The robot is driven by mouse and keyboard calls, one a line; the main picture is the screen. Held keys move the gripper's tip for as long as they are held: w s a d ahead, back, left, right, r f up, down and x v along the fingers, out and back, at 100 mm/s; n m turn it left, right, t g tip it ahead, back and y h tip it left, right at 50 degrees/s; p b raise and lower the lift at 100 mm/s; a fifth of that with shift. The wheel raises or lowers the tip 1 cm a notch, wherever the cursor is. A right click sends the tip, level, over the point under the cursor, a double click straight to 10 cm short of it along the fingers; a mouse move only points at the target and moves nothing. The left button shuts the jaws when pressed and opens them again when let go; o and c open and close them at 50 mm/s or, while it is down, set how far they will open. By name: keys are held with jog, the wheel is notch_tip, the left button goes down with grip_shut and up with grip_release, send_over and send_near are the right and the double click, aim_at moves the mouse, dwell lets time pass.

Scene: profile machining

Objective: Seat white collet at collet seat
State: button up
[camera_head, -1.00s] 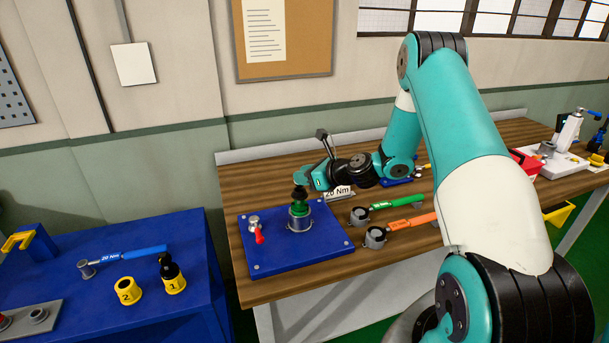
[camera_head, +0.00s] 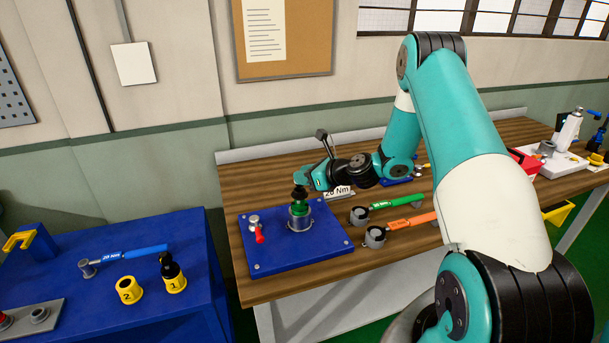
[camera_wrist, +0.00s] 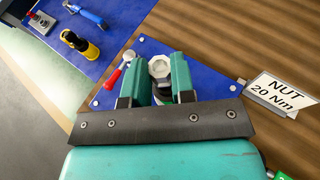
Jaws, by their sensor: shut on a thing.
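My gripper (camera_head: 299,207) points down over the blue plate (camera_head: 270,255) on the wooden bench. Its fingers are at the mouth of a grey metal holder (camera_head: 300,222) that stands upright on the plate. In the wrist view, my gripper (camera_wrist: 159,82) has its two teal fingers closed around a pale whitish piece (camera_wrist: 160,67), which looks like the white collet. The fingers cover its sides. I cannot tell how deep it sits in the holder or whether it touches the bottom.
A red-handled clamp (camera_head: 259,234) stands left of the holder on the plate. Green (camera_head: 395,201) and orange (camera_head: 410,221) wrenches lie to the right. A sign (camera_wrist: 282,92) stands close by. A blue table (camera_head: 110,300) at left holds yellow cups and a blue wrench.

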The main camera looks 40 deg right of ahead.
jog(key=shift+f+b, duration=0.8)
jog(key=shift+f, duration=0.4)
jog(key=o, duration=1)
jog(key=b+v, duration=0.4)
jog(key=v, duration=1.3)
jog(key=shift+s+d+b, duration=0.15)
jog(key=shift+s+b, duration=0.05)
jog(key=shift+b, duration=0.15)
